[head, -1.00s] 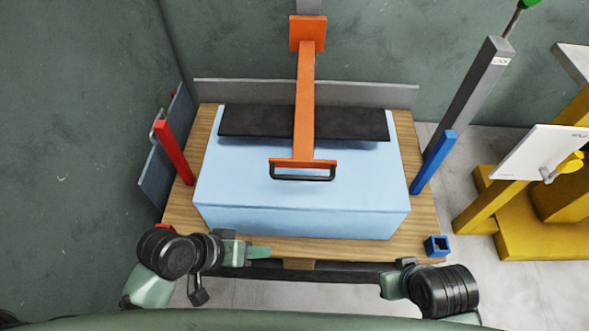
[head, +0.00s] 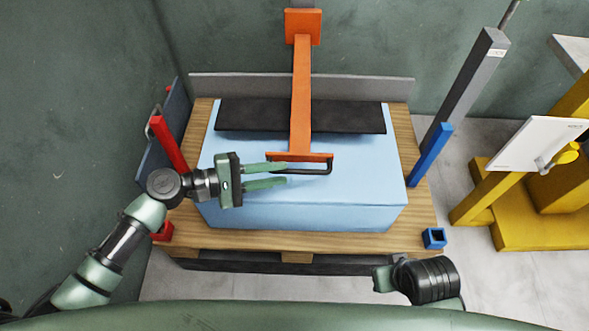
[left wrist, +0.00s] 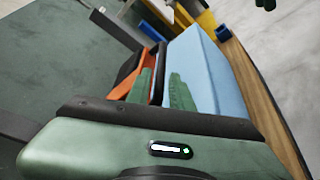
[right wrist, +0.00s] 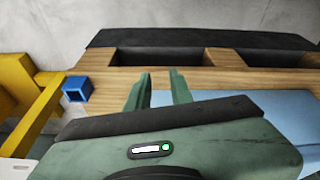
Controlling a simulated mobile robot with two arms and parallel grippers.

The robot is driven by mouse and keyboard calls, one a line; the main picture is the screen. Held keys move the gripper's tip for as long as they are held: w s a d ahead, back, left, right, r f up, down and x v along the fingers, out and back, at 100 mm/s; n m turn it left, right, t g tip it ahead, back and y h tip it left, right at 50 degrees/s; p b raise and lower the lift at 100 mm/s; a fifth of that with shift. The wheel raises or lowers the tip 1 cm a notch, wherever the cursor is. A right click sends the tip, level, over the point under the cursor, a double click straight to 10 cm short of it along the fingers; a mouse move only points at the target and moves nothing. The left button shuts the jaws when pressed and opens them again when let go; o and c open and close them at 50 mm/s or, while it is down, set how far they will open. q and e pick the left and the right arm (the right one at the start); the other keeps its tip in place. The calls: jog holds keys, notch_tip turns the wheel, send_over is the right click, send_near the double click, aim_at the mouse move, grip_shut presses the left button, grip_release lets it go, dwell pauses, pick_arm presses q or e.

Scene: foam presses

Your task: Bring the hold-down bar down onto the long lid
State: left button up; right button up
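The orange hold-down bar (head: 301,95) runs forward from an orange bracket at the back wall and passes over the long black lid (head: 245,116). The lid lies across the back of the light blue block (head: 310,210). I cannot tell whether the bar touches the lid. A black handle (head: 325,170) is at the bar's front end. My left gripper (head: 286,174) is open, its fingertips at the left end of the handle; whether the handle is between them is unclear. The bar also shows in the left wrist view (left wrist: 128,82). My right gripper (right wrist: 160,72) is open and empty near the front edge.
A red post (head: 168,145) stands left of the block and a blue post (head: 431,155) right. A small blue square socket (head: 434,238) sits at the wooden pallet's (head: 230,240) front right corner. A grey post (head: 468,85) and yellow frame (head: 480,200) stand further right.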

aim_at(285, 173)
pick_arm(q)
jog(key=x, duration=0.5)
pick_arm(e)
jog(key=shift+r, duration=0.5)
pick_arm(q)
jog(key=shift+c, duration=0.3)
grip_shut()
pick_arm(e)
jog(key=shift+s, duration=0.1)
dwell(0.4)
pick_arm(q)
jog(key=shift+f, duration=0.1)
notch_tip(285, 173, down, 4)
jog(key=b, duration=0.3)
jog(key=shift+s, duration=0.1)
jog(key=shift+f+b, duration=0.25)
jog(key=shift+b, duration=0.1)
pick_arm(e)
jog(key=shift+w+a+r+t, duration=0.1)
jog(key=shift+w+r+t, duration=0.2)
jog(key=shift+r, duration=0.2)
jog(key=shift+w+a+r+t, duration=0.1)
jog(key=shift+w+r+t, duration=0.15)
jog(key=shift+r, duration=0.2)
